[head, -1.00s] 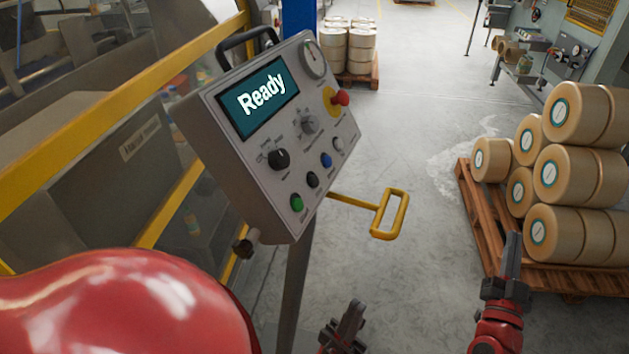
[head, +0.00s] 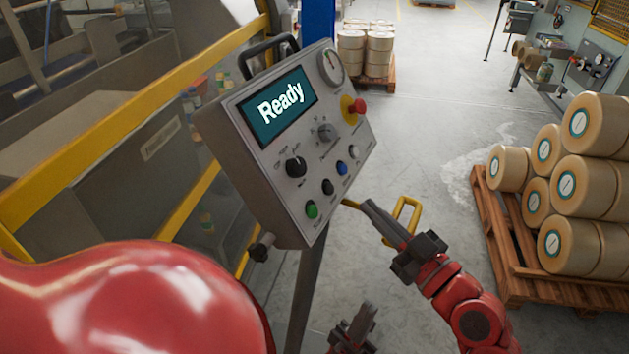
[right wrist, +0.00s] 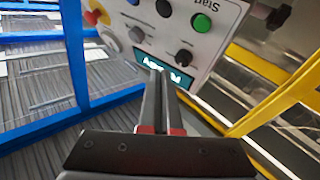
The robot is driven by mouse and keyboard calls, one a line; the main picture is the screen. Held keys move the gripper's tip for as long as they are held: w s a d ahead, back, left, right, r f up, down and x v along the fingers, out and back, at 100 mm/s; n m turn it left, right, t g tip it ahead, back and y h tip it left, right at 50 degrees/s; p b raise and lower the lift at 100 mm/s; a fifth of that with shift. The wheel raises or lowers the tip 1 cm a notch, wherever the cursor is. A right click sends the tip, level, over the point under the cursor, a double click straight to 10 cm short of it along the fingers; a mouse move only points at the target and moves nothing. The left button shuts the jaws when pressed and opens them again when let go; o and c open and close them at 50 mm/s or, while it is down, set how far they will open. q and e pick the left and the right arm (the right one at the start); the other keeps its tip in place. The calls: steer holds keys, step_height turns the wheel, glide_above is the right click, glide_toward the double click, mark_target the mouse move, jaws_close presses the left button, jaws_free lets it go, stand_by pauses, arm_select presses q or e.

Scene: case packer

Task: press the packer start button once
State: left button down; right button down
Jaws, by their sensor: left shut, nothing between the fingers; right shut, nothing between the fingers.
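The grey control panel (head: 262,165) stands tilted on a post in the head view, its screen (head: 281,107) reading "Ready". The green button (head: 312,209) sits at its lower left corner; in the right wrist view the green button (right wrist: 201,22) is upside down beside a label reading "Start". My right gripper (head: 368,205) is shut and empty, right of the green button and apart from it in the picture. In the right wrist view its closed fingertips (right wrist: 158,73) overlap the screen's edge. My left gripper (head: 365,312) is shut and empty, low below the panel.
Black (head: 328,187), blue (head: 342,168) and white buttons line the panel beside the green one. A red emergency stop (head: 357,106) sits higher up. A yellow handle (head: 408,213) is behind my right gripper. Rolls on a pallet (head: 510,270) stand at right.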

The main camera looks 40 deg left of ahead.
mark_target(313, 212)
steer(key=s+a+f, duration=0.2)
steer(key=a+f, duration=0.2)
steer(key=a, duration=0.3)
steer(key=shift+a+f, duration=0.2)
stand_by(2.1)
steer(key=shift+s+a+f+b, duration=0.2)
steer(key=shift+a+b, duration=0.15)
steer(key=shift+b, duration=0.35)
